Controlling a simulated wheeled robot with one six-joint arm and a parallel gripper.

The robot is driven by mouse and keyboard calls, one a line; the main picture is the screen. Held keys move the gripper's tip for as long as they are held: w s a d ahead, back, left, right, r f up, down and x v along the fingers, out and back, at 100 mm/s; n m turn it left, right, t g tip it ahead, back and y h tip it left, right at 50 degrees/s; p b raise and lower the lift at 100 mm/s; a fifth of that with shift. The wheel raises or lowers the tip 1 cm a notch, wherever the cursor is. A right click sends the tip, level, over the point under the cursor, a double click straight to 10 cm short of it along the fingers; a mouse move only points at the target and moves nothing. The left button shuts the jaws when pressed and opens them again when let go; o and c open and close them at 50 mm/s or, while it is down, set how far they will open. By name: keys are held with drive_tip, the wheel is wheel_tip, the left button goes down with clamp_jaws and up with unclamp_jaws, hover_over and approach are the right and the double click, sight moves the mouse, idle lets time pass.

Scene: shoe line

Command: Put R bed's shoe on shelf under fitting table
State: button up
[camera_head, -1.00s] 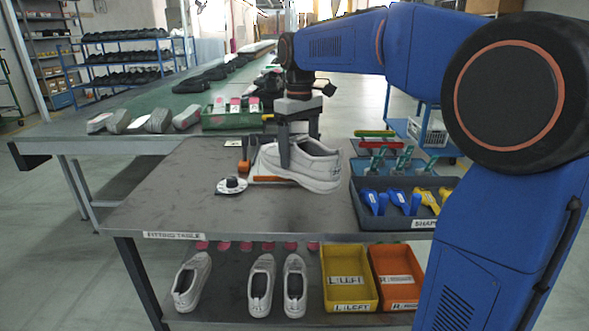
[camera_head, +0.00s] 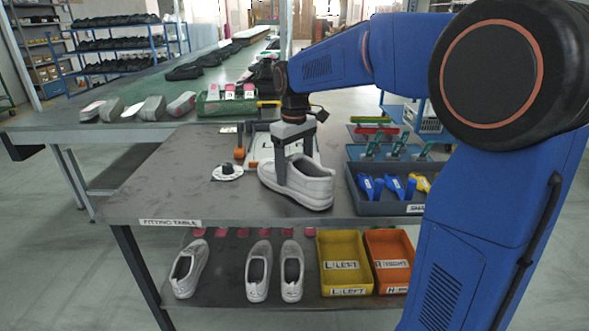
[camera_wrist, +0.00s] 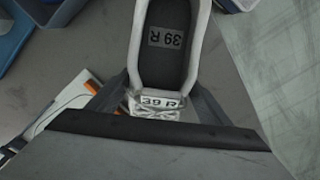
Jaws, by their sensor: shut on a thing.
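My gripper (camera_head: 294,165) is shut on a white shoe (camera_head: 312,190) above the fitting table (camera_head: 150,195), near its front edge. In the wrist view the shoe (camera_wrist: 196,60) shows a dark insole marked 39 R and a heel tag between the fingers. I cannot tell whether its sole touches the table. A white bed (camera_head: 268,150) with an orange edge lies behind it. The shelf (camera_head: 215,270) under the table holds a white shoe (camera_head: 187,268) at the left and two more white shoes (camera_head: 258,270) (camera_head: 291,270) side by side.
A yellow LEFT bin (camera_head: 344,291) and an orange RIGHT bin (camera_head: 396,288) stand on the shelf's right. A tray of blue and yellow shapes (camera_head: 385,207) is right of the held shoe. The shelf front between the left shoes is bare.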

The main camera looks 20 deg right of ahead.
drive_tip(key=shift+f, duration=0.1)
drive_tip(key=o, duration=1.3)
wheel_tip(320, 180, up, 12)
drive_tip(key=shift+s+r, duration=0.1)
